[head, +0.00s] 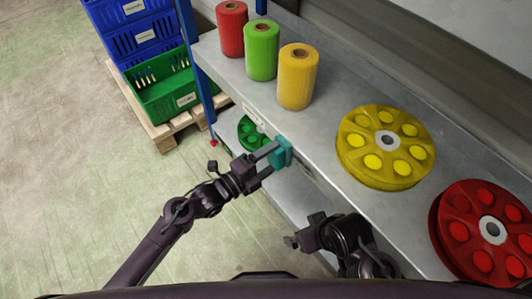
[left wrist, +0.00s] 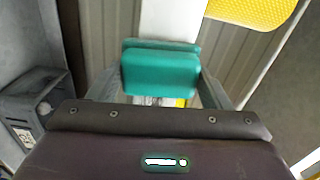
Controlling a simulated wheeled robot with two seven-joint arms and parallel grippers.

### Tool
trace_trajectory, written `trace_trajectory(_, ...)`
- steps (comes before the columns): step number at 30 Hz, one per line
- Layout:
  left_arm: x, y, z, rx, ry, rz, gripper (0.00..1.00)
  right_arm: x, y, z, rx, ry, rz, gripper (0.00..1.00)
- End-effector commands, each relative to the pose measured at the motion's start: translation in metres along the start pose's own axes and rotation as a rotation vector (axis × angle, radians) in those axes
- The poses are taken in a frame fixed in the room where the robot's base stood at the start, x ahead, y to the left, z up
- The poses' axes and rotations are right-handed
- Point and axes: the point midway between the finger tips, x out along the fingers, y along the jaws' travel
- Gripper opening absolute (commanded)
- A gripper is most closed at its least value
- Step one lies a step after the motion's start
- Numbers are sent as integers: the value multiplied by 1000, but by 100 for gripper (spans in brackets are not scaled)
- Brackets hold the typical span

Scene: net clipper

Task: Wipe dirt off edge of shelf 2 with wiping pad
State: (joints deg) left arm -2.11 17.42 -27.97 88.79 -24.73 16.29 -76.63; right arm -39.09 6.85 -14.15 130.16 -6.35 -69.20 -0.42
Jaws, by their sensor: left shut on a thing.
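My left gripper (head: 272,157) is shut on a teal wiping pad (head: 283,152). The pad is at the front edge of the upper grey shelf (head: 325,130); I cannot tell whether it touches. In the left wrist view the pad (left wrist: 160,72) sits between the two fingers. A lower shelf (head: 290,198) shows beneath, partly hidden by my arms. I cannot make out dirt on the edge. My right gripper (head: 300,236) is in front of the shelf, to the right of the left one, and I cannot tell its jaw state.
Red (head: 231,30), green (head: 261,50) and yellow (head: 297,78) spools stand on the upper shelf. A yellow wheel (head: 350,165) and a red wheel (head: 445,232) lie right of them. A green wheel (head: 248,132) is lower. Crates (head: 165,98) stand on a pallet; floor at left is clear.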

Motion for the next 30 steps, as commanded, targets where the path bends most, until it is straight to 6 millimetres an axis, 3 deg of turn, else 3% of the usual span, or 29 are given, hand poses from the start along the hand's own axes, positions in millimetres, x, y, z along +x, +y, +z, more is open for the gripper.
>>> trace_trajectory(30,2,4,-61,0,2,-1,54,-16,-1,-6,0,0,0,94)
